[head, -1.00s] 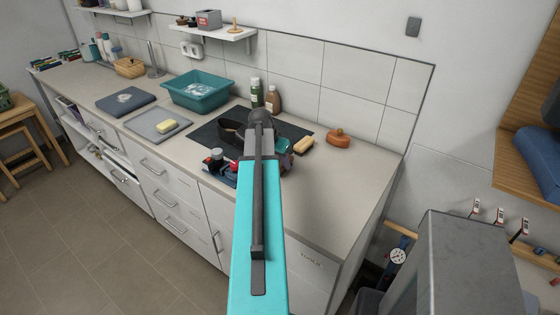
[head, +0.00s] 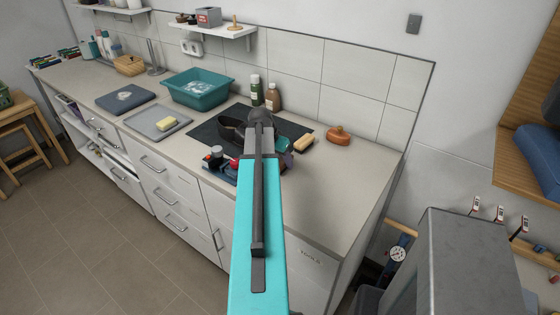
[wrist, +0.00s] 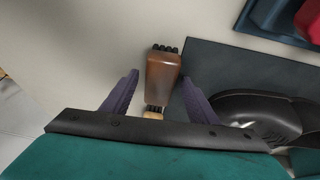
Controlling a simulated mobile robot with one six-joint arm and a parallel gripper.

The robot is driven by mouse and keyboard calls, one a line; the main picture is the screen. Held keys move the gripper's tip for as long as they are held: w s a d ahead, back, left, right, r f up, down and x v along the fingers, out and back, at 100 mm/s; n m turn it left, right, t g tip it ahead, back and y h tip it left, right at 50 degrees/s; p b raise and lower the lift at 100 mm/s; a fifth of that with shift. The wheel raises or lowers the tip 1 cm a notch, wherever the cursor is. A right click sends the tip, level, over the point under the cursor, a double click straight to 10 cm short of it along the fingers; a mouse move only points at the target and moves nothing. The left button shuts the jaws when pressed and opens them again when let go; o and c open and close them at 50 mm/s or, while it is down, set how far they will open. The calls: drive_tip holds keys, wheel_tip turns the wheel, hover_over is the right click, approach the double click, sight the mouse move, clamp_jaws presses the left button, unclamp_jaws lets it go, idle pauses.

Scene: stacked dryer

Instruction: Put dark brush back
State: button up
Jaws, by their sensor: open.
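A brown wooden brush with dark bristles (wrist: 163,75) lies on the pale worktop in the wrist view, next to the dark mat. My gripper (wrist: 155,95) is open, with its purple fingers on either side of the brush and gaps showing between.
The dark mat (head: 205,133) holds a black shoe (wrist: 250,110). An orange-brown object (head: 338,137) and two bottles (head: 273,97) stand near the wall. A teal basin (head: 200,88) is farther left. A wall shelf (head: 215,31) holds small items. The worktop's right end is clear.

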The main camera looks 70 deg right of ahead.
drive_tip(key=shift+r, duration=0.25)
drive_tip(key=b+v, duration=0.3)
drive_tip(key=v, duration=0.8)
drive_tip(key=shift+r, duration=0.4)
drive_tip(key=shift+a+r, duration=0.1)
idle(0.6)
